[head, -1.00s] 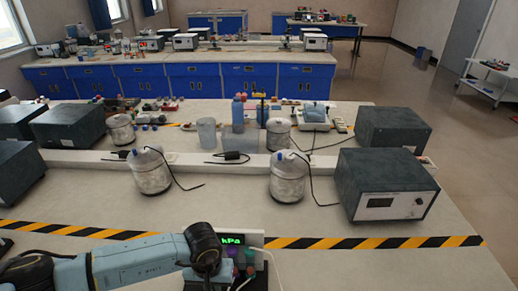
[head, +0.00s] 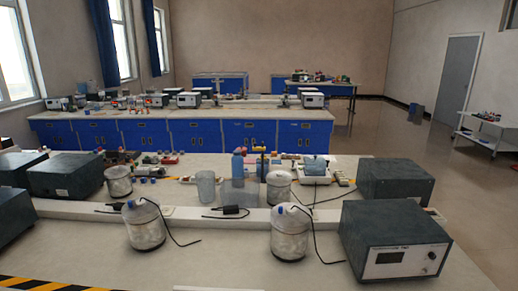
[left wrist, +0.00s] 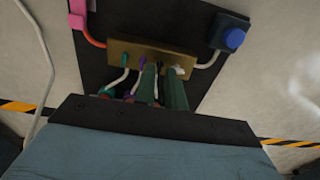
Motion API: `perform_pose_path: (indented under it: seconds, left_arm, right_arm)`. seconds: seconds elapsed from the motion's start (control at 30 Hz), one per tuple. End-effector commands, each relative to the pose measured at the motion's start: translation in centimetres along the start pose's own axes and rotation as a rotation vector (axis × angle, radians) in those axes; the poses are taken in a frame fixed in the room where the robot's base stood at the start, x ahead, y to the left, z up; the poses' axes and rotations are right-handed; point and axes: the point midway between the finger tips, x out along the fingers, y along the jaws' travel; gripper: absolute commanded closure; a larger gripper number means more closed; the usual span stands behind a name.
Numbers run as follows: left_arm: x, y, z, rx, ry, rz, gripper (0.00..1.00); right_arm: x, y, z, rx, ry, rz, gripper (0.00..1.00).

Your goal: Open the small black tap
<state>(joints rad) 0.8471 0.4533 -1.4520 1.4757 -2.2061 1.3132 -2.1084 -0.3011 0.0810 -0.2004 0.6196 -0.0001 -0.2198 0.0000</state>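In the left wrist view a brass block (left wrist: 130,50) on a dark panel (left wrist: 93,66) carries a row of small taps. A green tap (left wrist: 125,60) and a purple tap (left wrist: 143,62) show at its left, and a white one (left wrist: 178,70) at its right. A small black tap (left wrist: 160,70) shows partly between the two green fingers of my left gripper (left wrist: 163,76). The fingers are slightly apart, with their tips at the block. I cannot tell whether they touch the tap. The panel and both grippers are out of the head view.
A pink part (left wrist: 77,15) with a red tube is left of the block, and a blue knob (left wrist: 233,39) is right. A white cable (left wrist: 44,60) runs at the left. In the head view, a grey instrument box (head: 394,245) and glass vessels (head: 144,225) stand on the bench.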

Motion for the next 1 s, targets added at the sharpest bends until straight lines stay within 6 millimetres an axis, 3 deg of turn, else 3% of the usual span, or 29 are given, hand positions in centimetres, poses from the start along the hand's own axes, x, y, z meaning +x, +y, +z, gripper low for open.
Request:
perform_pose_path:
  seconds: [0.9, 1.0]
  left_arm:
    - [-0.25, -0.01, 0.02, 0.000, 0.000, 0.000, 0.88]
    - [-0.25, -0.01, 0.02, 0.000, 0.000, 0.000, 1.00]
  right_arm:
    - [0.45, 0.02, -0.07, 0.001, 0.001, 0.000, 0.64]
    - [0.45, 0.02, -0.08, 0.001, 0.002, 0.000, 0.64]
